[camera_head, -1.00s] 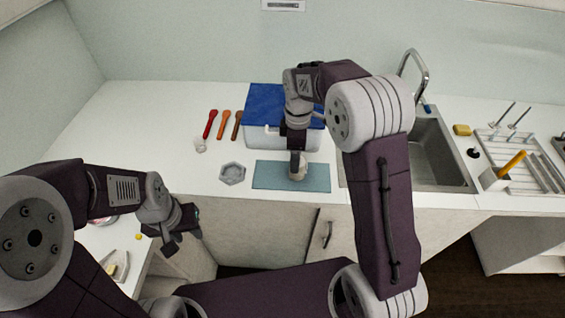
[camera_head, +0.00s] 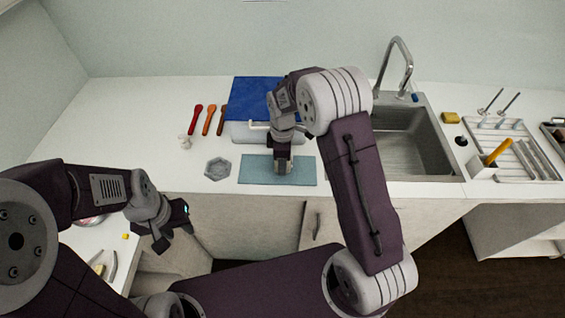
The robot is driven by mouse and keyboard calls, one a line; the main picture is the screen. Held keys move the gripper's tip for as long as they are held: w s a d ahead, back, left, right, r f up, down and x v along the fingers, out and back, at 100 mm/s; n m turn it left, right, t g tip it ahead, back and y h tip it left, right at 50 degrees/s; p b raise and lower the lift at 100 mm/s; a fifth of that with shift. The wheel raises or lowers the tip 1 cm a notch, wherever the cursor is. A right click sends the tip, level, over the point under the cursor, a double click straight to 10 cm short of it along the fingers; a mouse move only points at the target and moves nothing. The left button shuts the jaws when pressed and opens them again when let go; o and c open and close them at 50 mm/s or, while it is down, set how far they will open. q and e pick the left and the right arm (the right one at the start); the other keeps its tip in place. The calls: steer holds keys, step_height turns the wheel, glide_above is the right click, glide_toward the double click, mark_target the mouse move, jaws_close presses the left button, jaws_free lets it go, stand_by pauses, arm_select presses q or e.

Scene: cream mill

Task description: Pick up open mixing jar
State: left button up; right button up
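My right gripper (camera_head: 284,168) points down over the blue-grey mat (camera_head: 250,172) on the counter, in front of the blue-lidded box. A small pale object, possibly the mixing jar, showed at its fingertips earlier. Now the gripper mostly hides that spot, so I cannot tell whether the jar is between the fingers or whether they are shut. My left gripper (camera_head: 176,238) is low at the left, in front of the counter edge. Its fingers look apart, with nothing seen between them.
A cool box with a blue lid (camera_head: 258,95) stands behind the mat. A grey hexagonal dish (camera_head: 218,168) and a small white item (camera_head: 185,142) lie to its left, near red, orange and brown spoons (camera_head: 209,120). The sink (camera_head: 415,145) and rack (camera_head: 515,150) are right.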

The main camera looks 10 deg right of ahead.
steer(key=shift+s, duration=0.1)
steer(key=c, duration=0.5)
steer(key=shift+c, duration=0.2)
steer(key=shift+r, duration=0.2)
steer(key=r, duration=0.3)
steer(key=shift+w+r, duration=0.2)
steer(key=shift+r, duration=0.2)
steer(key=s+d+r, duration=0.2)
steer(key=d+r, duration=0.1)
steer(key=d, duration=0.2)
steer(key=s+d+r+b, duration=0.1)
steer(key=s+d+r, duration=0.1)
steer(key=d, duration=0.4)
steer(key=shift+s+r, duration=0.25)
steer(key=shift+r, duration=0.65)
